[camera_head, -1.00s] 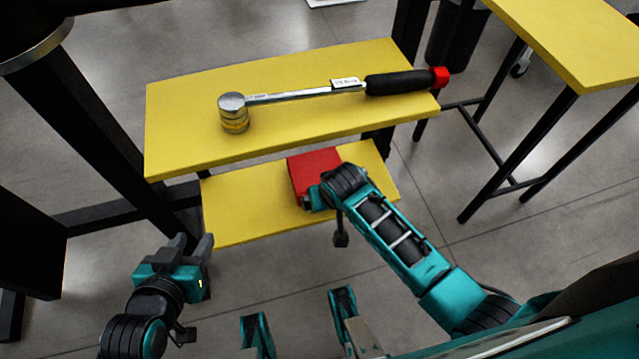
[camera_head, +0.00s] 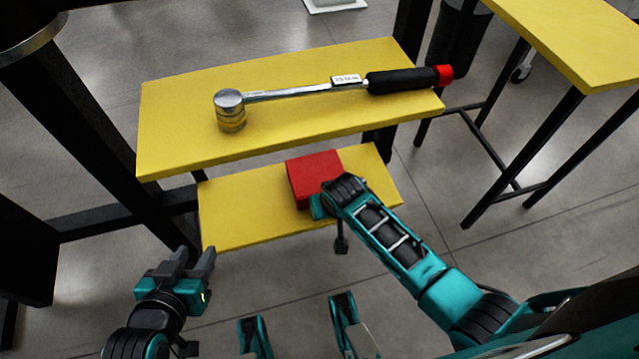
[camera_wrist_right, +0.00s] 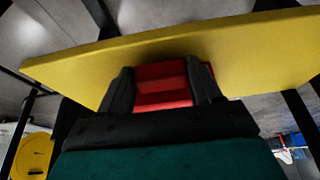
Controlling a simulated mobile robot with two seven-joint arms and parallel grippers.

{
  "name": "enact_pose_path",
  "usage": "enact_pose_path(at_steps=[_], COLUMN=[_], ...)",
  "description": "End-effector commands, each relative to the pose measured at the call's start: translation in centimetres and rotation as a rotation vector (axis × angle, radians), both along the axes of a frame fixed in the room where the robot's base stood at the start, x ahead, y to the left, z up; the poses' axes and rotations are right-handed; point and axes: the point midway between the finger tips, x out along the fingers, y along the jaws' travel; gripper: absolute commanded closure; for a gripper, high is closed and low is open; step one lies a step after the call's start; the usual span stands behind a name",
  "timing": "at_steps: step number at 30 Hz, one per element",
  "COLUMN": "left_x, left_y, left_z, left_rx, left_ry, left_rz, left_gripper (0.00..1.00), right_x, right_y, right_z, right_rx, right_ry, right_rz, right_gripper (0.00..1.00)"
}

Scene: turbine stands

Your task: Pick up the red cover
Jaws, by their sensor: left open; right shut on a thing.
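The red cover (camera_head: 313,173) is a red block over the lower yellow shelf (camera_head: 240,209) in the head view. My right arm reaches it from the lower right, and its wrist hides the near right part of the cover. In the right wrist view the red cover (camera_wrist_right: 162,84) sits between the two dark fingers of my right gripper (camera_wrist_right: 165,90), which is shut on it. I cannot tell whether the cover touches the shelf. My left gripper (camera_head: 190,262) is open and empty, left of and below the lower shelf.
A torque wrench (camera_head: 330,88) with a black and red handle lies on the upper yellow shelf (camera_head: 190,140), above and behind the cover. Another yellow table (camera_head: 585,45) stands at the upper right. Dark stand legs (camera_head: 105,140) rise at the left.

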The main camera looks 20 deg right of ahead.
Motion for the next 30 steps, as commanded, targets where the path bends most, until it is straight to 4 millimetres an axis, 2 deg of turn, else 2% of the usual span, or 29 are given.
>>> enact_pose_path(at_steps=[1, 15, 23, 30], left_x=[0.0, 0.3, 0.2, 0.2], left_y=[0.0, 0.3, 0.2, 0.2], left_z=[0.0, 0.2, 0.3, 1.6], left_rx=[0.001, 0.010, 0.010, 0.008], left_ry=[-0.001, -0.008, -0.008, -0.007], left_rz=[-0.001, -0.006, -0.006, -0.005], left_gripper=[0.57, 0.57, 0.57, 0.57], right_x=[0.0, 0.0, 0.0, 0.1], right_y=[0.0, 0.0, 0.0, -0.3], right_z=[0.0, 0.0, 0.1, 1.2], right_rx=[0.000, 0.000, 0.000, 0.000], right_ry=[0.000, 0.000, 0.000, -0.001], right_rz=[0.000, 0.000, 0.000, 0.000], right_gripper=[0.48, 0.92, 0.92, 0.92])
